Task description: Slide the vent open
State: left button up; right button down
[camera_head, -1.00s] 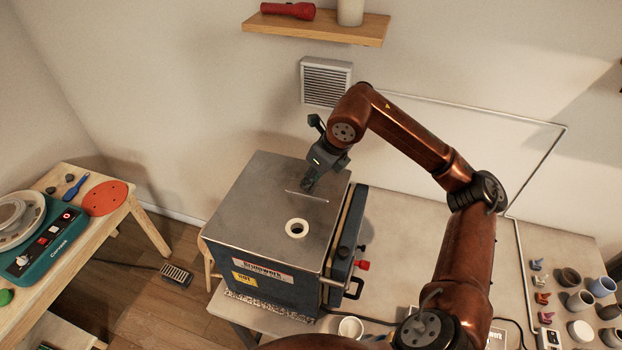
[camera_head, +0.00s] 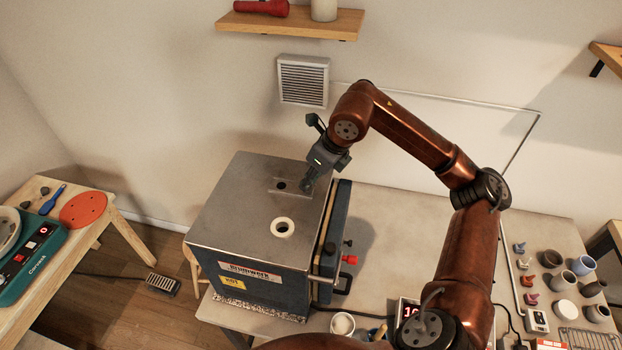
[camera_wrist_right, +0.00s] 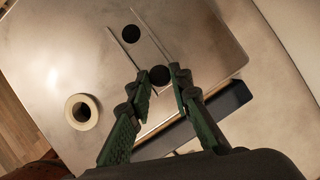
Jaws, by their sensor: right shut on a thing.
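The blue kiln (camera_head: 262,285) has a grey metal top (camera_head: 232,215) with a sliding vent plate (camera_wrist_right: 152,58) set in it. A round dark vent hole (camera_head: 281,185) shows uncovered; the right wrist view also shows this hole (camera_wrist_right: 131,34). My right gripper (camera_head: 308,187) is at the right part of the kiln top. In the right wrist view its fingers (camera_wrist_right: 163,80) are shut on a round black knob (camera_wrist_right: 160,75) on the plate. The knob is hidden by the gripper in the head view. My left gripper is out of view.
A cream ring (camera_head: 283,228) lies on the kiln top in front of the vent. A wall grille (camera_head: 303,81) and a shelf (camera_head: 290,22) are behind. Several small pots (camera_head: 583,265) stand on the table at the right.

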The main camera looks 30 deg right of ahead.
jog(key=c, duration=2.1)
grip_release()
jog(key=shift+d, duration=0.1)
jog(key=o, duration=0.4)
jog(key=shift+f, duration=0.1)
jog(key=shift+c, duration=0.2)
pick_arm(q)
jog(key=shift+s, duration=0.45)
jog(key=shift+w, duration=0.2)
pick_arm(e)
jog(key=v, duration=1.2)
